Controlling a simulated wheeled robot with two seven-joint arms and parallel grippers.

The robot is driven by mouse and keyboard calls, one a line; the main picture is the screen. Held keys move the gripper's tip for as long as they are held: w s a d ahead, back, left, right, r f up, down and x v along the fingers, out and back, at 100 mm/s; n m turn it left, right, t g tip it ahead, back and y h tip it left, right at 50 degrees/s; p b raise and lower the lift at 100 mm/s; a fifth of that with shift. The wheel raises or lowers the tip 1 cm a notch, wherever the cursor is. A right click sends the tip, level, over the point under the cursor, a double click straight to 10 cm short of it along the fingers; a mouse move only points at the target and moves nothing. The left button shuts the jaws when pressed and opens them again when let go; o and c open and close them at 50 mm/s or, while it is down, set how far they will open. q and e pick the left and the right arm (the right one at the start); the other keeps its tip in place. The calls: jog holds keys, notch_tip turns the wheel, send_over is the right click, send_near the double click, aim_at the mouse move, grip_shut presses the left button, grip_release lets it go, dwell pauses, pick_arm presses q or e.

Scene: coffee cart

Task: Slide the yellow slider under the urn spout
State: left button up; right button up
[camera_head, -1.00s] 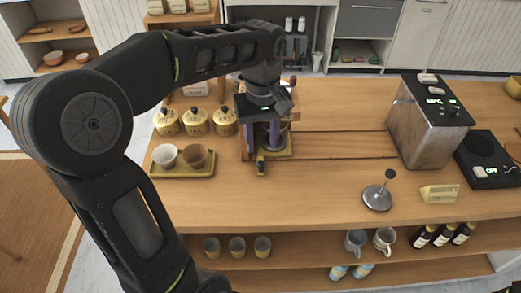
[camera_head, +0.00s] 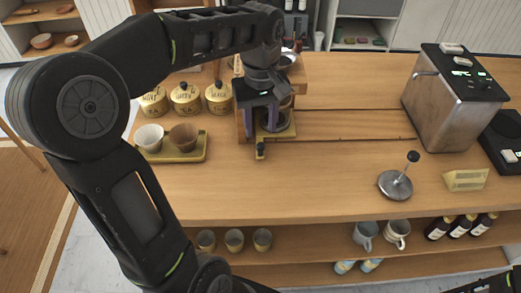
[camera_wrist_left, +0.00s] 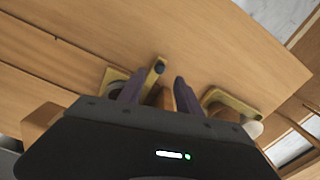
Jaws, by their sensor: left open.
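The yellow slider (camera_head: 284,133) is a flat plate with a small dark-tipped handle (camera_head: 260,151) at its front left. It sits at the left end of grooves in the counter, and a dark round vessel (camera_head: 277,121) stands on it. My left gripper (camera_head: 258,130) is open, pointing down over the slider's left part. In the left wrist view, the handle (camera_wrist_left: 157,72) shows just beyond and between the fingers (camera_wrist_left: 160,84); contact cannot be told. A steel box-shaped appliance (camera_head: 447,105) stands beyond the grooves' right end.
A yellow tray (camera_head: 198,155) with two cups stands left of the slider, below several yellow canisters (camera_head: 186,99). A metal tamper (camera_head: 396,184) and a yellow sign (camera_head: 465,180) stand at the front right. The counter along the grooves is clear.

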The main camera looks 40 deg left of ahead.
aim_at(261, 145)
pick_arm(q)
jog(key=shift+f, duration=3.9)
grip_shut()
